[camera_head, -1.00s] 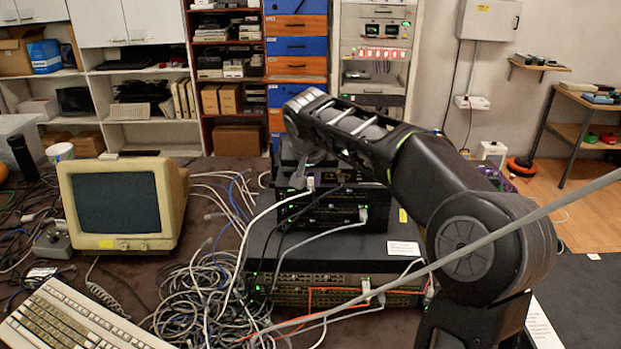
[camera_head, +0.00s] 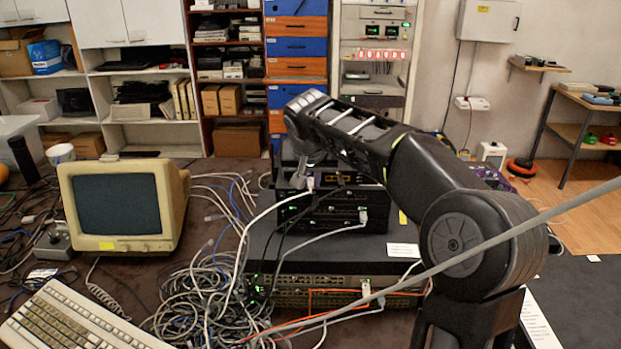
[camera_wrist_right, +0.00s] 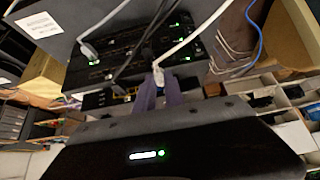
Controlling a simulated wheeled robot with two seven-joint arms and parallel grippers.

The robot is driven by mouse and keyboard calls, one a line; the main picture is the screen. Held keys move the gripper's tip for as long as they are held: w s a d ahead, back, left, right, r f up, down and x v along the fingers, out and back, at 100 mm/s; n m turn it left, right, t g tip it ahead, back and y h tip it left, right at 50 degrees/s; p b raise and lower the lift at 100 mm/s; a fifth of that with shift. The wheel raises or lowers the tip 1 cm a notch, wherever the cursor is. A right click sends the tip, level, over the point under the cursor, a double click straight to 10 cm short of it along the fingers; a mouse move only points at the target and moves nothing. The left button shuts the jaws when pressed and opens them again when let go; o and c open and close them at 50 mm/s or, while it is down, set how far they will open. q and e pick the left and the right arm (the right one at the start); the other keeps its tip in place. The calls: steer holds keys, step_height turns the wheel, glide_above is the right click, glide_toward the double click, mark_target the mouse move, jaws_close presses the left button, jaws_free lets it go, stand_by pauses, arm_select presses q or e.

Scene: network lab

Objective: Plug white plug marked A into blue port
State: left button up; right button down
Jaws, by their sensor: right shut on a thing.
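My right gripper (camera_head: 301,178) is at the left front of the upper part of the device stack. It is shut on a white plug (camera_head: 310,184) with a white cable hanging from it. In the right wrist view the purple-grey fingers (camera_wrist_right: 160,92) meet around the white plug (camera_wrist_right: 158,76), close to the dark device front. The letter on the plug is too small to read. I cannot make out the blue port; the gripper and cables cover part of that front. My left gripper is not in view.
A wide lower switch (camera_head: 330,288) carries the smaller stacked devices, with grey, black and orange cables across its front. A tangle of cables (camera_head: 200,290) lies left of it. A beige monitor (camera_head: 118,205) and keyboard (camera_head: 75,318) stand at left. A thick grey cable crosses before my arm.

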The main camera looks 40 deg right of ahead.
steer(key=shift+w+d, duration=0.15)
steer(key=shift+w, duration=0.05)
stand_by(0.6)
steer(key=c, duration=1.3)
jaws_free()
steer(key=shift+c, duration=0.2)
steer(key=v, duration=0.7)
steer(key=shift+r, duration=0.35)
steer(key=shift+s, duration=0.1)
